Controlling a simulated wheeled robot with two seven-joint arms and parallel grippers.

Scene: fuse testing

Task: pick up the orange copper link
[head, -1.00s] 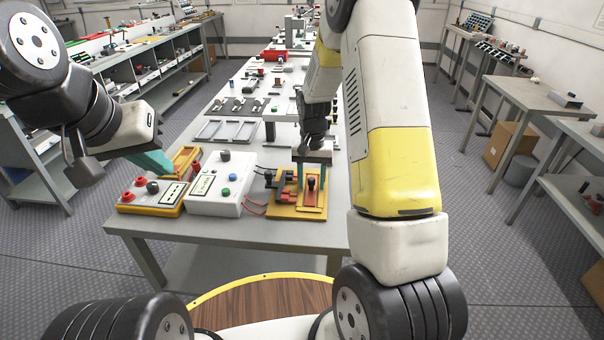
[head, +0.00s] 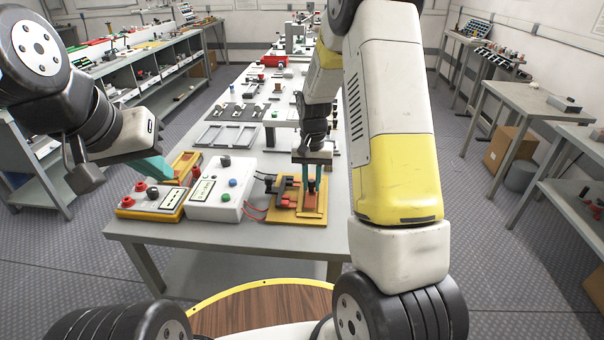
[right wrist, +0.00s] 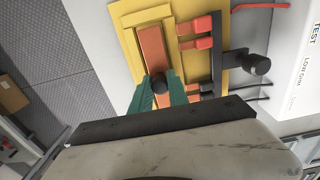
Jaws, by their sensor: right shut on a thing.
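The orange copper link (right wrist: 152,48) is a flat orange-brown bar with a round black knob (right wrist: 160,86). It lies in the slot of a yellow test fixture (right wrist: 125,40), which also shows in the head view (head: 283,217). My right gripper (head: 311,190) points down over the fixture. In the right wrist view its teal fingers (right wrist: 163,88) are shut on the link's black knob. The link looks still seated in its slot. My left gripper (head: 157,168) hangs at the left above the table; its teal finger shows, but not the gap between the fingers.
Left of the fixture stand a white box (head: 222,195) with knobs and a yellow box (head: 150,200) with red knobs. Red clamp parts (right wrist: 200,42) and a black handle (right wrist: 255,64) sit beside the link. Grey trays (head: 222,136) lie behind.

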